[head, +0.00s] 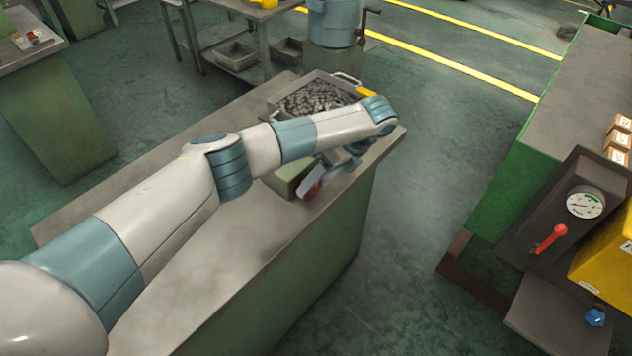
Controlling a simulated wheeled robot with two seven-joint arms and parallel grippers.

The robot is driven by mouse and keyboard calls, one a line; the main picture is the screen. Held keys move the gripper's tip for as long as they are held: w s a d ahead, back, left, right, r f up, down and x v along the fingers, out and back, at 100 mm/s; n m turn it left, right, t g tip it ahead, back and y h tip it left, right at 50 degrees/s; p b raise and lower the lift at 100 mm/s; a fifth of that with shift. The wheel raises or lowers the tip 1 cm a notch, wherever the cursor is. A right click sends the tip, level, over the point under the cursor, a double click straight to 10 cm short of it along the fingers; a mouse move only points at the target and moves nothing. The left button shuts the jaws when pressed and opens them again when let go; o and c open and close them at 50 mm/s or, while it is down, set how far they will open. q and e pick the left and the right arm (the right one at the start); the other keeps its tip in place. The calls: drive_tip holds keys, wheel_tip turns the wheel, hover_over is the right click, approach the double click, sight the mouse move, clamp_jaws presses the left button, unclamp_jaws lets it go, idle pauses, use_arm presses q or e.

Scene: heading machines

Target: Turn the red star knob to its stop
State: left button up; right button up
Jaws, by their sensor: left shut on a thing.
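A small part of the red star knob (315,189) shows at the side of a pale green box (288,179) on the workbench, near its right edge. My left arm reaches across the bench from the lower left. My left gripper (317,184) points down at the knob and is shut on it. The gripper and wrist hide most of the knob, so its turn angle and its stop cannot be seen. My right gripper is not in view.
A tray of dark metal pieces (310,101) with a yellow item sits on the bench (250,262) behind my forearm. At right stand a gauge (585,203), a red lever (551,239), a blue knob (595,317) and small boxes (618,140). The near bench top is clear.

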use_arm(q)
drive_tip(key=o, duration=1.1)
drive_tip(key=shift+c, duration=0.2)
drive_tip(key=b+v, duration=0.3)
drive_tip(key=v, duration=1.4)
drive_tip(key=shift+d+r, duration=0.15)
